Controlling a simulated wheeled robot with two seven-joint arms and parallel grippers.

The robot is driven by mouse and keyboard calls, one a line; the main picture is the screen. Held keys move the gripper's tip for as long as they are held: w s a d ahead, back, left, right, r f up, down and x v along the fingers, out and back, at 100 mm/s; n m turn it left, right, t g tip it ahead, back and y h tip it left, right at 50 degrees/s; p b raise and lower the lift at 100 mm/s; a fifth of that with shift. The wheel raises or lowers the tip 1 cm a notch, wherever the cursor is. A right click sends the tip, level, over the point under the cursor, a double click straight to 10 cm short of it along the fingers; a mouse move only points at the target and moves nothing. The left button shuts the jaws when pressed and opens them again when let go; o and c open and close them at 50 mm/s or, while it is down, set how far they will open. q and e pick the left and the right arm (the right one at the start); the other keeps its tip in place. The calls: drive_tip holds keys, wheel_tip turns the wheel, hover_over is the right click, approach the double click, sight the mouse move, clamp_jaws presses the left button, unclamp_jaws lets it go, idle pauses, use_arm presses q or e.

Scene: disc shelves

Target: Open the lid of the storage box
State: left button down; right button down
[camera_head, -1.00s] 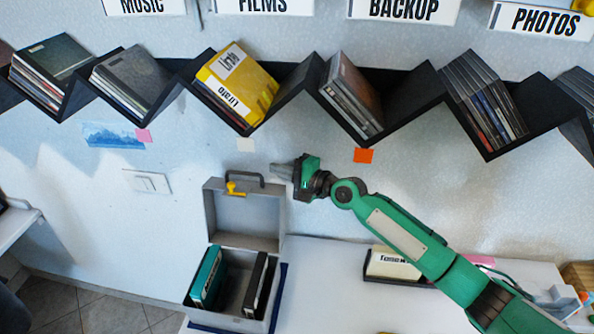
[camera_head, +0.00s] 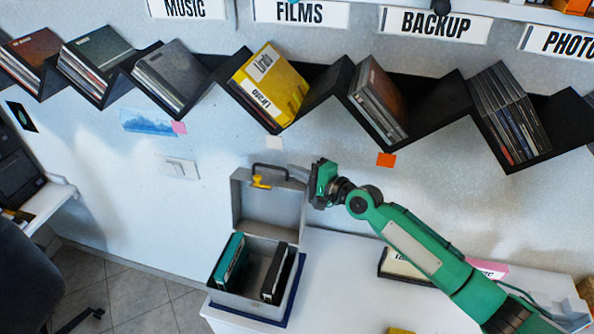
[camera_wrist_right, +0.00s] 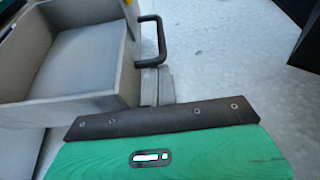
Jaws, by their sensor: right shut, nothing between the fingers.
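The grey storage box (camera_head: 236,297) stands on the white table with its lid (camera_head: 270,212) raised, upright against the wall side. The lid has a black handle (camera_head: 270,168) on its upper edge and a yellow latch (camera_head: 261,182). The box holds a teal case (camera_head: 230,259) and a black case (camera_head: 275,272). My right gripper (camera_head: 300,173) is shut and empty at the lid's upper right corner. In the right wrist view its grey fingers (camera_wrist_right: 157,86) lie together beside the lid (camera_wrist_right: 80,58) and the handle (camera_wrist_right: 160,40); contact is unclear. My left gripper is not in view.
A black zigzag shelf (camera_head: 325,92) with discs runs along the wall above. A cream labelled box (camera_head: 400,266) lies on the table (camera_head: 340,275), partly behind my right arm. The table between it and the storage box is clear. A dark chair (camera_head: 30,285) stands at the left.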

drive_tip(key=shift+s+a+r+n, duration=0.15)
drive_tip(key=shift+s+r+n, duration=0.1)
drive_tip(key=shift+s, duration=0.25)
drive_tip(key=shift+s+a+r+n, duration=0.15)
drive_tip(key=shift+s+r+n, duration=0.1)
drive_tip(key=shift+s, duration=0.2)
drive_tip(key=shift+f, duration=0.15)
drive_tip(key=shift+d, duration=0.2)
drive_tip(key=f+b+v, duration=0.1)
drive_tip(key=b+v, duration=0.3)
drive_tip(key=v, duration=0.9)
drive_tip(key=shift+s+r, duration=0.3)
drive_tip(key=shift+r, duration=0.05)
